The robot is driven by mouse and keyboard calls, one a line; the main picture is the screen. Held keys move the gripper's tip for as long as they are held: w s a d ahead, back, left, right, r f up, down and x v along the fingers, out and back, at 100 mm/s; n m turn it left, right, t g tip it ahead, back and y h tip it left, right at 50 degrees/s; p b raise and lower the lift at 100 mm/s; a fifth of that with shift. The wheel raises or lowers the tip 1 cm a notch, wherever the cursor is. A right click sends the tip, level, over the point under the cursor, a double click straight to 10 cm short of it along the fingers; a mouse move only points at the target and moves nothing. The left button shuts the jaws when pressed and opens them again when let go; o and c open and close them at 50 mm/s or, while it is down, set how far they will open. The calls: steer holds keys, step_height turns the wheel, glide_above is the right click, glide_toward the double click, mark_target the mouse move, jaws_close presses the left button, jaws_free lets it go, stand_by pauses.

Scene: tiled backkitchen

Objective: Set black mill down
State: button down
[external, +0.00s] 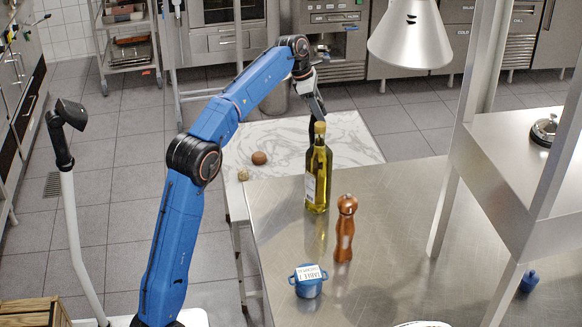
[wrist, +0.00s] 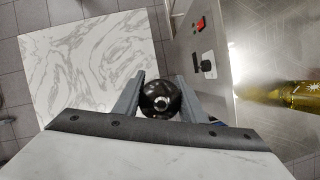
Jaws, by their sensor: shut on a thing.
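My gripper (wrist: 160,86) is shut on the black mill (wrist: 160,99), whose dark round top with a bright centre shows between the two fingers in the wrist view. In the external view my gripper (external: 314,103) is over the far side of the scene, behind the oil bottle's neck. The mill is mostly hidden there by the bottle and the gripper. Whether its base touches a surface cannot be told. The white marble-topped table (external: 285,138) lies below and beside the gripper; it also shows at upper left in the wrist view (wrist: 85,60).
A tall oil bottle (external: 317,180) stands close by on the steel counter (external: 400,215), with a brown wooden mill (external: 345,230) and a blue pot (external: 308,288). A brown round item (external: 259,158) and a small beige one (external: 243,174) lie on the marble's left. A lamp (external: 411,38) hangs at right.

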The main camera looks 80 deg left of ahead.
steer(key=s+a+f+n+y, duration=0.1)
steer(key=s+a+f+n, duration=0.4)
steer(key=a+f, duration=0.7)
step_height(320, 180, down, 9)
steer(key=a+m, duration=0.1)
steer(key=shift+s+a, duration=0.25)
steer(key=shift+s, duration=0.1)
steer(key=shift+f, duration=0.2)
steer(key=c, duration=1.1)
jaws_free()
steer(key=shift+r, duration=0.1)
steer(key=v, duration=1.2)
steer(key=shift+s+d, duration=0.1)
steer(key=shift+d, duration=0.1)
